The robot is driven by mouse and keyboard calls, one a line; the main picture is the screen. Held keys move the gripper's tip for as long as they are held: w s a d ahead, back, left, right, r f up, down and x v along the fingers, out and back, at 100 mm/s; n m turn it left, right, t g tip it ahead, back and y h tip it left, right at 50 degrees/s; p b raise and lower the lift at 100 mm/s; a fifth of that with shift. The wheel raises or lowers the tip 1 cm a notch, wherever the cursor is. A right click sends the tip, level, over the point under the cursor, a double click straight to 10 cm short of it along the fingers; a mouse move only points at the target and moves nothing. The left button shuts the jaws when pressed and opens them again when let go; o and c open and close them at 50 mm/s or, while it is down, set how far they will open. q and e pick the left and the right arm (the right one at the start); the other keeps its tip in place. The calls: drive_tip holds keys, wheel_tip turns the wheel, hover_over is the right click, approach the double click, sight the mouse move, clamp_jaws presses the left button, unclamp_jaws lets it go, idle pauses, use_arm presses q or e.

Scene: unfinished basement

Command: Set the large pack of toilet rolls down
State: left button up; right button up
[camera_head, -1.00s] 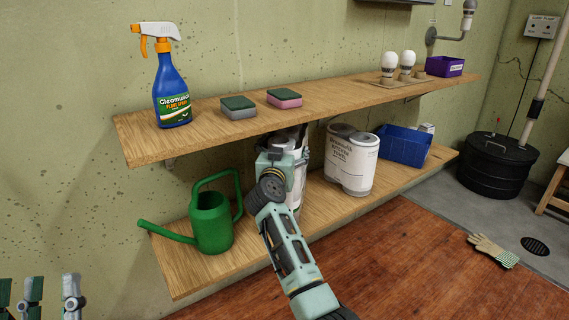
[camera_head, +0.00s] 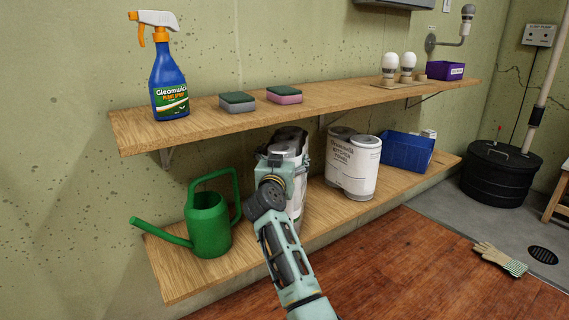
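A large white pack of toilet rolls (camera_head: 297,201) is upright between the two shelf boards, mostly hidden behind my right gripper. My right gripper (camera_head: 286,152) is at the pack's upper part, with dark finger parts at its sides, and looks shut on it. The fingertips are largely hidden. The pack's base is at the lower shelf (camera_head: 330,207); I cannot tell whether it touches the board. A second white pack of rolls with printed text (camera_head: 352,168) stands to the right on that shelf. My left gripper is out of view.
A green watering can (camera_head: 209,226) stands left on the lower shelf, a blue bin (camera_head: 407,153) right. The upper shelf (camera_head: 330,99) overhangs closely, holding a spray bottle (camera_head: 169,85) and two sponges. The lower shelf's front left is clear.

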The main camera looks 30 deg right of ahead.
drive_tip(key=shift+r, duration=0.3)
drive_tip(key=o, duration=2)
drive_tip(key=shift+f, duration=0.35)
